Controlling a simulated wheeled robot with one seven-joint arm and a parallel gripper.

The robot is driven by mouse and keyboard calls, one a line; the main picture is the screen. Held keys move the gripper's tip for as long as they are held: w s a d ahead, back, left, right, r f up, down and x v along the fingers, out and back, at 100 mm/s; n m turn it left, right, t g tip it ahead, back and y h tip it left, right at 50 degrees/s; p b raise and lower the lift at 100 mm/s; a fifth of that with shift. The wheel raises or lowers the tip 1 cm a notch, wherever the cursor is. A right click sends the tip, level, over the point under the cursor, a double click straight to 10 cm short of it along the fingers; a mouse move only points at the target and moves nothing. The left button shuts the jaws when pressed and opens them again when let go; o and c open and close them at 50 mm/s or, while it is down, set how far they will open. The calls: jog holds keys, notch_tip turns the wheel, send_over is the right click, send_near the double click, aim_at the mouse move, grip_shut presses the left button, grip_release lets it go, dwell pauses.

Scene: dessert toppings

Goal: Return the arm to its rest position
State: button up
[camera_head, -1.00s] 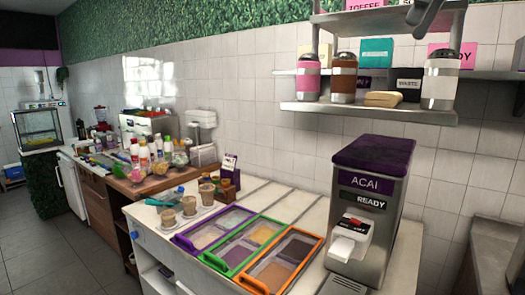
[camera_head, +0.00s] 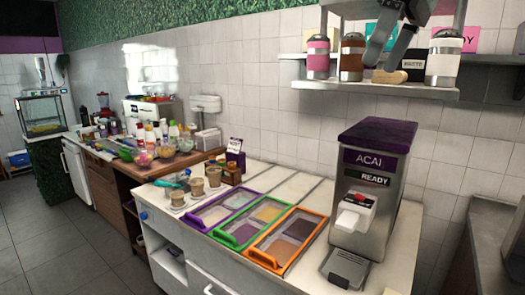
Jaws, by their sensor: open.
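My gripper (camera_head: 380,55) hangs in from the top edge of the head view, in front of the upper shelf. Its two dark fingers are spread apart with nothing between them. It is up near the brown-and-silver dispenser (camera_head: 352,57) and the white-and-silver dispenser (camera_head: 444,60) in the picture. How far it is from the shelf I cannot tell. The rest of my arm is outside the frame.
Below stands the acai machine (camera_head: 372,160) on the white counter (camera_head: 180,233). Beside it lie purple (camera_head: 262,191), green (camera_head: 217,239) and orange (camera_head: 262,262) framed topping trays. Several cups (camera_head: 213,176) stand left of them. The shelf (camera_head: 400,88) holds a pink dispenser (camera_head: 318,57). Floor at left is clear.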

jog(key=s+a+f+m+g+h+b, duration=0.1)
jog(key=s+a+f+b, duration=0.3)
jog(key=f, duration=0.7)
jog(key=s+a+f+p, duration=0.1)
jog(key=s+f, duration=0.5)
jog(key=f, duration=0.4)
jog(key=s+a+f+m+g+h+b, duration=0.1)
jog(key=s+a+f+b, duration=0.2)
jog(key=f, duration=0.8)
jog(key=s+d+f+h, duration=0.1)
jog(key=s+d+f, duration=0.2)
jog(key=s+f, duration=0.6)
jog(key=shift+s+f, duration=0.35)
jog(key=shift+s, duration=0.05)
